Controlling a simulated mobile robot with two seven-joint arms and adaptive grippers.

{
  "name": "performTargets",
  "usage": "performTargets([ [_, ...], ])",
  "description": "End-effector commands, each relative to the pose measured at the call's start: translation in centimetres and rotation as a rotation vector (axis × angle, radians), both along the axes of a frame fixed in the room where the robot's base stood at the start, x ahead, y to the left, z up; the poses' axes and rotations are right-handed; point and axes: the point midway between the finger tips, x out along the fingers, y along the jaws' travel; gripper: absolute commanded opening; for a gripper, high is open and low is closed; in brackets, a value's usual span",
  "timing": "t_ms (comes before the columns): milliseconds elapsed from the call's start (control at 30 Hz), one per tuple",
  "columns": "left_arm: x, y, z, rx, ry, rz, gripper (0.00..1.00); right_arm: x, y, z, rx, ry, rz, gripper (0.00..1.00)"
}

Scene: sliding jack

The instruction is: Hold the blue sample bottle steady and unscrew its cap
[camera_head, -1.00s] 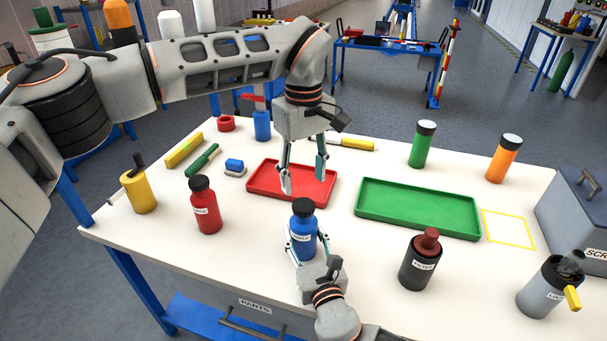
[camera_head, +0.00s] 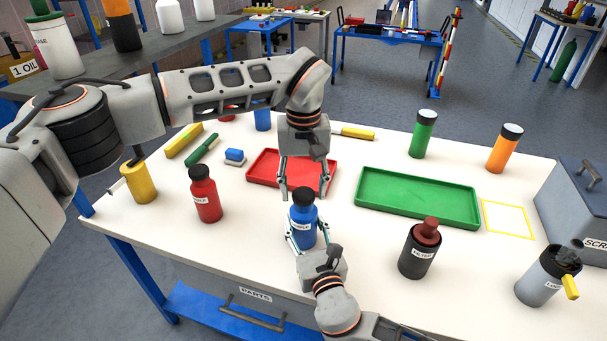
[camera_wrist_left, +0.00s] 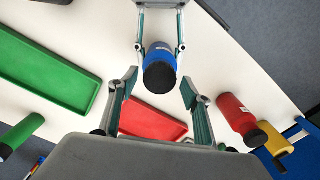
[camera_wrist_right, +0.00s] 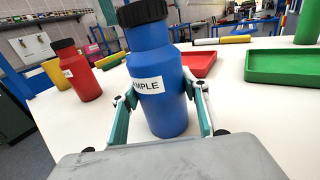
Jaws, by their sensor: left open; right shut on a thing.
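The blue sample bottle (camera_head: 303,228) stands upright near the front middle of the table, with its black cap (camera_head: 303,197) on. Its label shows in the right wrist view (camera_wrist_right: 153,88). My right gripper (camera_head: 303,240) is shut on the bottle's body from the front, one finger on each side. My left gripper (camera_head: 303,192) is open and points down above the bottle, close to the cap. In the left wrist view the cap (camera_wrist_left: 159,76) lies beyond and between the open left fingers, apart from them.
A red tray (camera_head: 262,168) lies just behind the bottle and a green tray (camera_head: 417,200) to the right. A red bottle (camera_head: 205,195) stands left, a dark bottle (camera_head: 419,252) right. A yellow outlined square (camera_head: 508,220) is marked on the table.

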Motion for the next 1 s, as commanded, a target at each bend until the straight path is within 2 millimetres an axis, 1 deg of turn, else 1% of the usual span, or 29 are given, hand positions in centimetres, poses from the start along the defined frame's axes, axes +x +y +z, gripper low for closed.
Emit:
performTargets([
  [33,-0.02,0.01,-0.51,0.000,0.001,0.001,0.49,0.00,-0.01,-0.05,0.000,0.001,0.000,0.00],
  [167,-0.02,0.01,-1.17,0.000,0.001,0.001,0.49,0.00,-0.01,-0.05,0.000,0.001,0.000,0.00],
  [433,0.01,0.02,-1.32,0.000,0.000,0.001,0.49,0.00,0.00,-0.05,0.000,0.001,0.000,0.00],
  [467,0.01,0.02,-1.32,0.000,0.000,0.001,0.46,0.00,0.00,-0.05,0.000,0.001,0.000,0.00],
  [500,0.01,0.02,-1.31,0.000,0.000,0.001,0.36,0.00,0.00,-0.05,0.000,0.001,0.000,0.00],
  [567,0.00,0.02,-1.31,0.000,0.000,0.001,0.20,0.00,0.00,-0.05,0.000,0.001,0.000,0.00],
  [600,0.00,0.02,-1.31,0.000,0.000,0.001,0.10,0.00,0.00,-0.05,0.000,0.001,0.000,0.00],
  [867,0.01,0.03,-1.29,0.001,0.000,0.023,0.08,-0.01,0.00,-0.05,0.000,0.001,0.000,0.00],
  [967,0.02,0.04,-1.24,0.001,-0.001,0.118,0.08,0.00,-0.01,-0.05,0.000,0.001,0.000,0.00],
  [1000,0.04,0.06,-1.23,0.001,-0.002,0.176,0.08,0.00,-0.01,-0.05,0.000,0.001,0.000,0.00],
])
